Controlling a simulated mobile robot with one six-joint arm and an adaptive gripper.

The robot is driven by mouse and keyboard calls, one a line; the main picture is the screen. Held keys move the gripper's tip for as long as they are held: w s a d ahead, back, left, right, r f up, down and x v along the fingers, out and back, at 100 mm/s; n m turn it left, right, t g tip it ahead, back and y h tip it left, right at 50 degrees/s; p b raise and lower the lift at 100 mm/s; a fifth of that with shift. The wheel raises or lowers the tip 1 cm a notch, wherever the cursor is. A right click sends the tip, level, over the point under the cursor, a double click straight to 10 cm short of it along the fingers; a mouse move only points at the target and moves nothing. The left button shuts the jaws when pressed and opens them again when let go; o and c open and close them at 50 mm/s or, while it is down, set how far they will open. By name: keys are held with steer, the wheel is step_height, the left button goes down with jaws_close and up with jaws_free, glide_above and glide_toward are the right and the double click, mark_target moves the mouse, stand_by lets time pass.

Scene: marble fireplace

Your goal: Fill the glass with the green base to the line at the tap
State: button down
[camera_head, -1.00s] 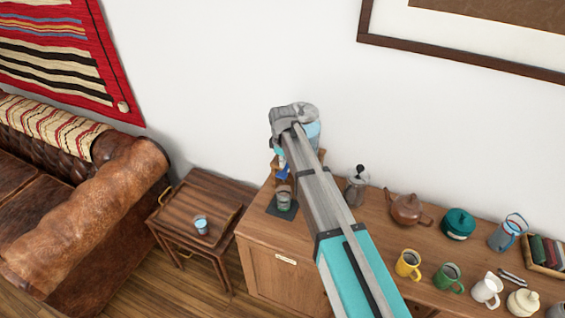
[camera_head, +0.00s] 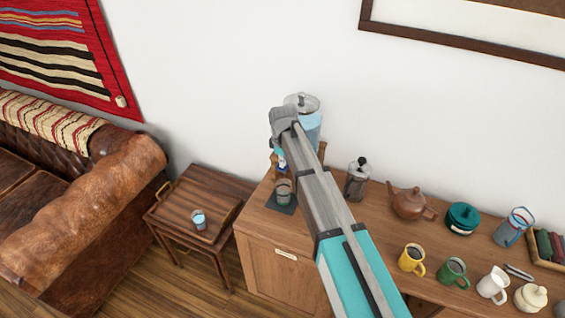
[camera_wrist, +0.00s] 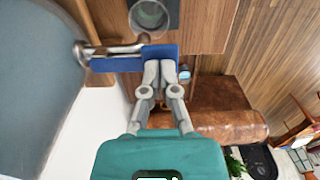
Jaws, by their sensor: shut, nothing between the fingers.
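A clear glass (camera_head: 284,190) stands on a dark mat on the sideboard, below the tap; its base colour is too small to be sure of. It also shows from above in the wrist view (camera_wrist: 149,16). The water dispenser (camera_head: 313,123) is a clear jar of bluish water on a wooden stand, partly behind my arm. Its metal tap (camera_wrist: 108,50) has a blue lever (camera_wrist: 135,60). My gripper (camera_wrist: 158,70) is shut and empty, its fingertips at the lever's edge; contact is unclear. In the head view my gripper (camera_head: 281,158) is small and partly hidden.
Another glass (camera_head: 199,219) with bluish contents stands on a wooden tray table (camera_head: 178,208) at the left. To the right on the sideboard (camera_head: 285,232) are a French press (camera_head: 357,180), a teapot (camera_head: 409,203), a teal pot (camera_head: 462,218) and several mugs. A leather sofa (camera_head: 90,215) is far left.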

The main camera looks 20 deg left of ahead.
steer(key=shift+s+f+t+b, duration=0.25)
steer(key=shift+f+t+b, duration=0.15)
steer(key=shift+f+b, duration=0.45)
steer(key=shift+w+r, duration=0.15)
steer(key=shift+r, duration=0.1)
stand_by(1.7)
steer(key=shift+r+p, duration=0.1)
steer(key=shift+p, duration=0.2)
stand_by(2.6)
steer(key=shift+r+p, duration=0.7)
steer(key=shift+p, duration=0.05)
steer(key=shift+r, duration=0.1)
steer(key=shift+r+p, duration=0.85)
steer(key=shift+p, duration=0.1)
step_height(320, 180, up, 12)
steer(key=p, duration=1.2)
